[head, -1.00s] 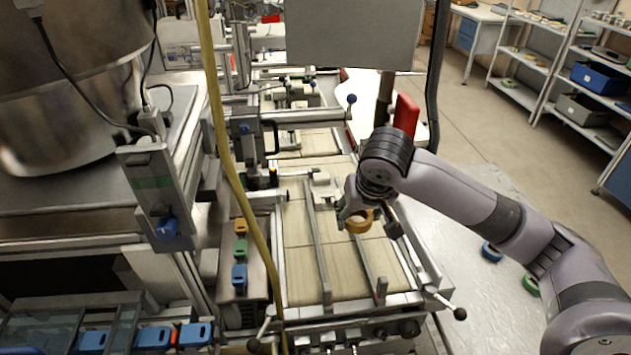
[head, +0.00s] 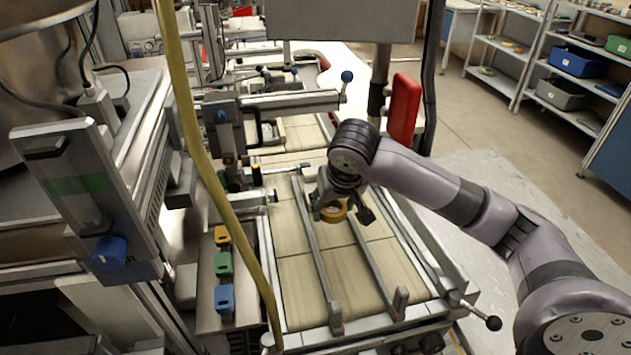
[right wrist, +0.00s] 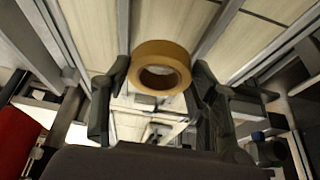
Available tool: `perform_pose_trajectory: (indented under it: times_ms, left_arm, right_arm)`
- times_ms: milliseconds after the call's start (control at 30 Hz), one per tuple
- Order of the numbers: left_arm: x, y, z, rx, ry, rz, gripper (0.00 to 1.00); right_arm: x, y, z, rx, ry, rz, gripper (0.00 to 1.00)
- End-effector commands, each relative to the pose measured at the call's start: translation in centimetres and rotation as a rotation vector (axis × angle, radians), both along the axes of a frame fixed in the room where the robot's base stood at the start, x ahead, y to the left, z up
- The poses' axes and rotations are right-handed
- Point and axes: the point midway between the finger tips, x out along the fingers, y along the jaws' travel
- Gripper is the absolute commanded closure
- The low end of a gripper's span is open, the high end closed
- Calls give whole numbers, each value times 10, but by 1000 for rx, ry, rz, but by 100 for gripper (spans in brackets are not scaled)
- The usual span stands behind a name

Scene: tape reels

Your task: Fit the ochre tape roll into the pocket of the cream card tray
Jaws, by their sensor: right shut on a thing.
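The ochre tape roll (head: 334,211) is held in my right gripper (head: 345,211) above the belt of the machine. In the right wrist view the ochre tape roll (right wrist: 161,67) sits between the two dark fingers of my right gripper (right wrist: 160,80), its open hole facing the camera. The gripper is shut on it. I cannot pick out the cream card tray or its pocket for sure in either view. My left gripper does not show.
Two metal guide rails (head: 316,255) run along the pale belt (head: 290,270). A yellow hose (head: 200,170) hangs in front at left. Orange, green and blue tags (head: 223,264) lie on a ledge beside the belt. A red panel (head: 404,108) stands behind my right arm.

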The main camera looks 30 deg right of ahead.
Motion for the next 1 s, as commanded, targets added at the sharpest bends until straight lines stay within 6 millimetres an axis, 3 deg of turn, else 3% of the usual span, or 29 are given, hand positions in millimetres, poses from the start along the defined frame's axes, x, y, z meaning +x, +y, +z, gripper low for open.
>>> perform_pose_trajectory:
  times_ms: [200, 600, 967, 1000]
  left_arm:
    - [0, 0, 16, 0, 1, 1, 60]
    - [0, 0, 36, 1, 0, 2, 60]
    - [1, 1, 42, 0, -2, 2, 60]
    - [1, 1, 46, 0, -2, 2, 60]
  right_arm:
    - [51, -13, 5, 2, 2, -4, 77]
    - [127, -32, 4, 2, 1, -1, 77]
    - [153, -39, 2, 1, 1, 0, 77]
    - [151, -40, -6, -1, 5, 1, 77]
